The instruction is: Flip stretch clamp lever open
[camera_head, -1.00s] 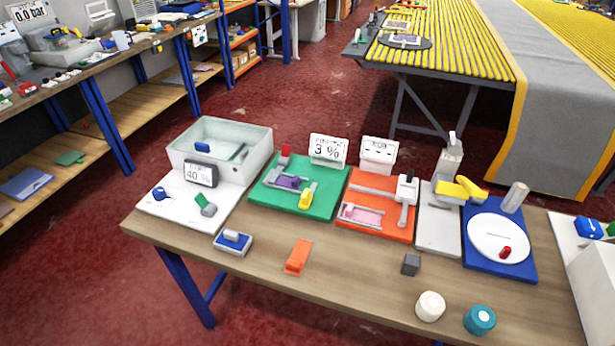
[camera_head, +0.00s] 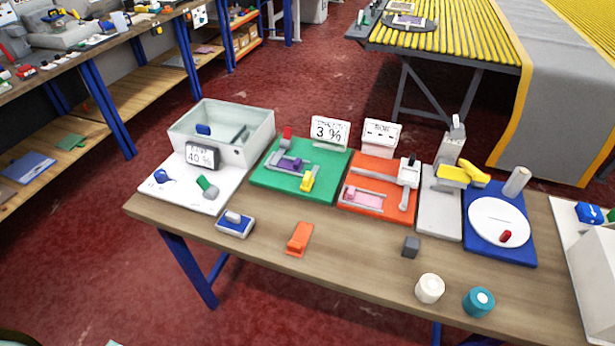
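The green board (camera_head: 327,188) on the near table has a white display reading "3 %" (camera_head: 330,132) at its back. On it are a red lever-like part (camera_head: 287,135), a purple block (camera_head: 291,164) in a grey frame and a yellow part (camera_head: 307,180). Its label is too small to read surely, and I cannot tell which part is the stretch clamp lever or whether it is open. Neither of my grippers is in view, and nothing touches the board.
A grey tub (camera_head: 251,152) stands left of the green board, an orange board (camera_head: 371,210) right of it. A yellow-handled tool (camera_head: 453,174) and a white disc (camera_head: 490,219) are further right.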

